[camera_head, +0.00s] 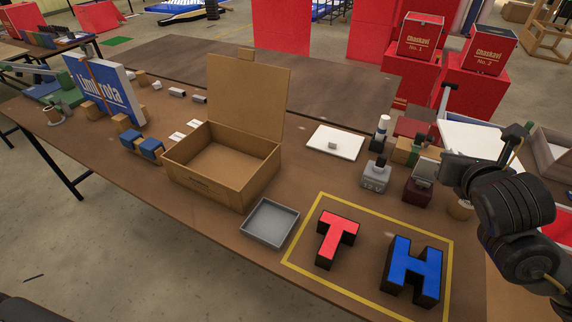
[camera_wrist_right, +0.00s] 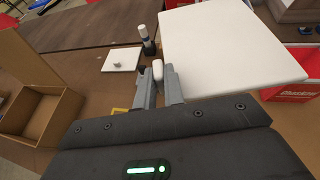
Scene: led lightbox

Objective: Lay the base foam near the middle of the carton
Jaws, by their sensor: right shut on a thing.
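The open brown carton (camera_head: 190,177) stands left of centre in the head view, its lid raised at the back and its inside empty. It also shows at the left edge of the right wrist view (camera_wrist_right: 62,108). My right gripper (camera_wrist_right: 158,84) is shut on a small white tab, which seems to belong to the large white foam slab (camera_wrist_right: 230,48) beside the fingers. This slab, which I take for the base foam, shows at the right in the head view (camera_head: 482,138), well right of the carton. My left gripper is not in view.
A thinner white sheet (camera_head: 347,148) with a small knob lies right of the carton. A grey tray (camera_head: 270,223) sits in front. Blue-topped blocks (camera_head: 150,147) stand left of the carton.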

